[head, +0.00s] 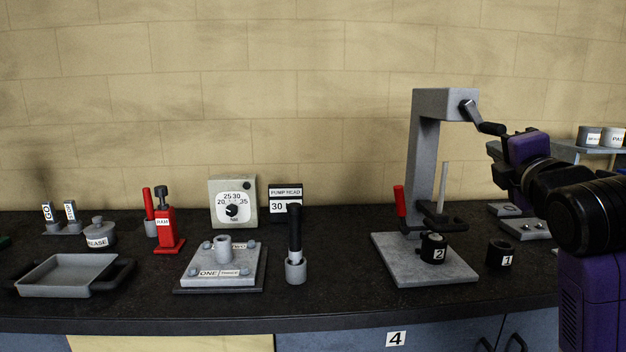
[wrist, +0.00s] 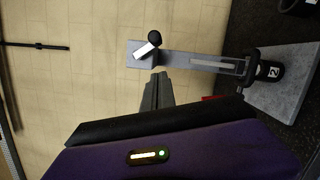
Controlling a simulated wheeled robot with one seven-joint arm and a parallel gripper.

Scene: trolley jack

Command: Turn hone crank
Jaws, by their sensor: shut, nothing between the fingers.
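The hone stand is a tall grey column (head: 421,165) on a grey base plate (head: 400,262). The hone crank (head: 468,111) is at its top right, with a light arm and a black handle (head: 491,128) pointing right and down. In the wrist view the crank's pale arm (wrist: 146,49) and round black knob (wrist: 154,38) show in front of the stand's head. My gripper (head: 491,149) is just below and right of the handle in the head view. Its fingers (wrist: 157,78) are shut and empty, apart from the crank in the wrist view.
A black cylinder marked 2 (head: 433,249) stands on the base plate, and one marked 1 (head: 499,254) stands to its right. A red lever (head: 400,203) is beside the column. A red jack (head: 168,230), tray (head: 68,273) and gauge box (head: 232,203) are left. Space above the stand is free.

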